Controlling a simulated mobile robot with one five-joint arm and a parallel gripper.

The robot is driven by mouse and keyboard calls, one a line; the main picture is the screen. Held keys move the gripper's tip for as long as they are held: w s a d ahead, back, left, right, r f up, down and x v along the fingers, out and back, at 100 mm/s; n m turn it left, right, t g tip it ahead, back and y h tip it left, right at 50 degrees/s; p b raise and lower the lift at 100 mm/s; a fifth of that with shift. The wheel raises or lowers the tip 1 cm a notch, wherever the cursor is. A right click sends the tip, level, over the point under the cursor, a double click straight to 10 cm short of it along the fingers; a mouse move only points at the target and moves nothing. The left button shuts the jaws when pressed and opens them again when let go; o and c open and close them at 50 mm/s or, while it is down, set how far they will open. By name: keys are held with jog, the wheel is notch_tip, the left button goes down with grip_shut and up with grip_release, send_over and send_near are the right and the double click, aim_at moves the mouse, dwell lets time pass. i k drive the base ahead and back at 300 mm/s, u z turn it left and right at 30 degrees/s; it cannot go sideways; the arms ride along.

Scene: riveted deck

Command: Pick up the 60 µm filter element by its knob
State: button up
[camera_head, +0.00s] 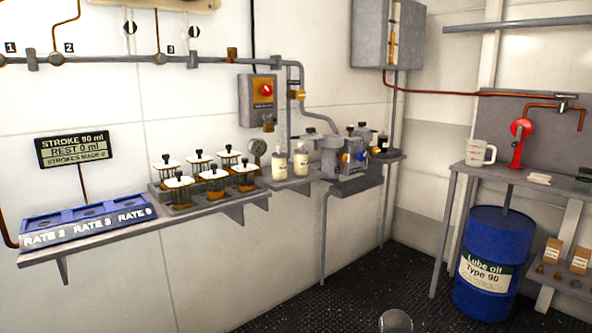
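Several filter elements with white tops, black knobs and amber lower parts stand in two rows in a grey rack (212,207) on the wall shelf. The front row has a left element (178,182), a middle element (212,175) and a right element (245,168). The back row also has a left element (165,162), a middle element (200,156) and a right element (229,151). No micron marking is legible, so I cannot tell which one is the 60 µm element.
Left of the rack are a blue tray (60,228) with rate labels and a display (75,149). To its right are a gauge (257,149), two white bottles (300,160) and a grey pump unit (345,160). A blue drum (490,235) stands far right. Dark floor lies before the shelf.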

aim_at(301, 157)
jog(key=z, duration=1.35)
jog(key=i, duration=2.1)
jog(key=u, duration=0.3)
jog(key=k, duration=0.15)
jog(key=u, duration=2.65)
jog(key=k, duration=0.5)
jog(key=z, duration=0.15)
jog(key=i, duration=0.5)
jog(key=u, duration=0.05)
